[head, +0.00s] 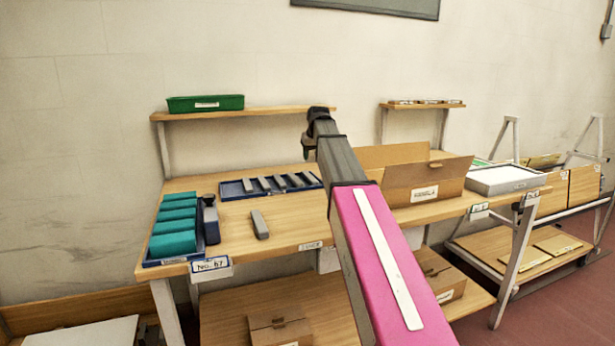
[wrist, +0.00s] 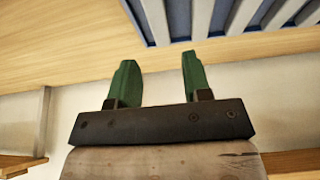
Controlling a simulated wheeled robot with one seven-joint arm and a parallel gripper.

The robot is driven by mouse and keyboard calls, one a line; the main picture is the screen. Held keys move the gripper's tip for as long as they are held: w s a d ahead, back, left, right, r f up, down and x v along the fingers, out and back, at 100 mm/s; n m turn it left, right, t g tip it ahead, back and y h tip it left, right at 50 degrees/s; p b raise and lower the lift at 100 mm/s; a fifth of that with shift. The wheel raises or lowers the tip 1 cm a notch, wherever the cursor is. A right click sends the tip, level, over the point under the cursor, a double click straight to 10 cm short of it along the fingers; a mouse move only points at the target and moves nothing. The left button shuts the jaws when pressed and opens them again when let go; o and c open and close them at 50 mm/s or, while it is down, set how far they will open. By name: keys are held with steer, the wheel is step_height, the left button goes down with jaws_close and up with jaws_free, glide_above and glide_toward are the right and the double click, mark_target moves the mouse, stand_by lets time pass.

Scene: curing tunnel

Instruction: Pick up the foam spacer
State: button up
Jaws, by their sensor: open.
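A loose grey bar (head: 260,224), which looks like the foam spacer, lies on the wooden bench left of my arm. Similar grey bars (head: 279,183) lie in a row in a shallow blue tray (head: 232,193) at the back of the bench. The tray (wrist: 165,40) and its bars (wrist: 201,18) also show at the top of the wrist view. My gripper (head: 309,147) is above the bench, near the tray's right end in the picture. In the wrist view, its green fingers (wrist: 158,60) are apart with nothing between them.
An open cardboard box (head: 428,180) stands right of my arm. A shelf (head: 250,113) with a green bin (head: 205,103) is above. The front middle bench is clear.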

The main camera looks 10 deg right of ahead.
glide_above(309, 175)
steer(key=s, duration=0.3)
steer(key=f, duration=0.5)
steer(key=shift+w, duration=0.2)
steer(key=shift+x, duration=2.65)
steer(key=shift+s+d, duration=0.1)
steer(key=shift+d, duration=0.15)
steer(key=shift+c, duration=0.3)
steer(key=c, duration=0.6)
